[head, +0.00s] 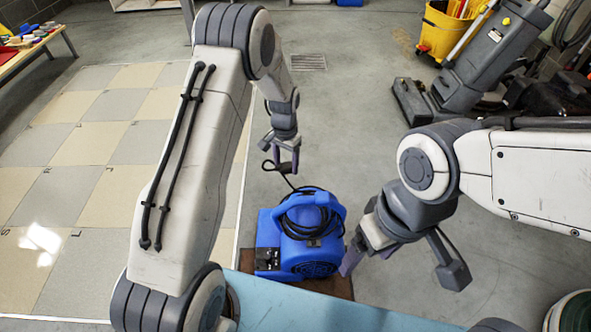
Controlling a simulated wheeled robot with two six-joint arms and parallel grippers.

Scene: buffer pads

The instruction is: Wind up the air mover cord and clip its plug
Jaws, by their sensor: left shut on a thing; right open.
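A blue air mover (306,262) stands upright on a brown base (342,287) in the middle of the head view, just beyond the blue-topped surface. Its black cord (304,203) lies in loops around the handle and top, and one length rises up and left. My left gripper (281,167) is above and behind the air mover, shut on the end of that length.
A blue-topped surface (330,312) runs along the front. A checkered tile floor (85,190) lies at left. A grey floor machine (490,55) and a yellow bucket (440,30) stand at the back right. Grey floor behind the air mover is clear.

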